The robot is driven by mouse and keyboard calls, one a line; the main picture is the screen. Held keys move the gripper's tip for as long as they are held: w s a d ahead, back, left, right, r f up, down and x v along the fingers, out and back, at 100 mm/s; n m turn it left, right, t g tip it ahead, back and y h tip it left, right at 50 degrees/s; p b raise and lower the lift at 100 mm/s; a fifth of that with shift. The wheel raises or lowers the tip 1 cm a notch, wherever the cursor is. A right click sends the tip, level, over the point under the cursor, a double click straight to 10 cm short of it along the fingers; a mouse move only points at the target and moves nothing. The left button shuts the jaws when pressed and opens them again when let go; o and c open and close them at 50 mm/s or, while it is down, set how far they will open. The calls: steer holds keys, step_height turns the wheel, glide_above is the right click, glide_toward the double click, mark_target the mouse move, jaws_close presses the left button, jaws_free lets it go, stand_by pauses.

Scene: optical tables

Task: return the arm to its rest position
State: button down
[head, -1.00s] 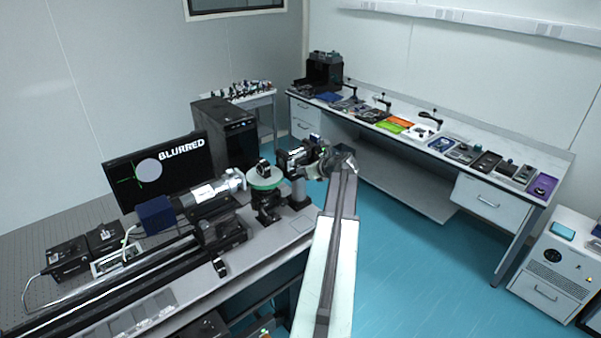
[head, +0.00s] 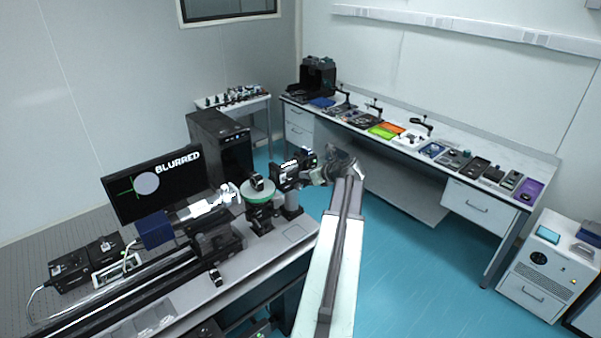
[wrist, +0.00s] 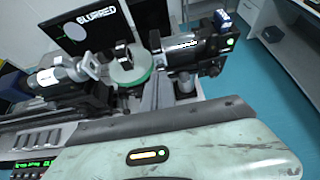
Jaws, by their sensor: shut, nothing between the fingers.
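My arm reaches forward from the bottom of the head view, out over the front edge of the optical table (head: 180,310). Its end, with my gripper (head: 316,177), points left beside a black camera-like device (head: 287,178). The fingers are small and dark there; my gripper is shut and holds nothing that I can see. I cannot tell the exact gap to the device. In the wrist view, a pale part of my own arm with a small orange-green light fills the bottom, and the black device (wrist: 195,52) stands beyond it.
A green-rimmed round mount (head: 257,190) and a monitor reading "BLURRED" (head: 155,183) stand on the optical table. A black computer tower (head: 221,145) is behind. A long bench (head: 465,165) with several trays runs along the right wall. Blue floor (head: 400,250) lies open between.

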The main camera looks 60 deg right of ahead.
steer(key=shift+s, duration=0.1)
steer(key=shift+a, duration=0.15)
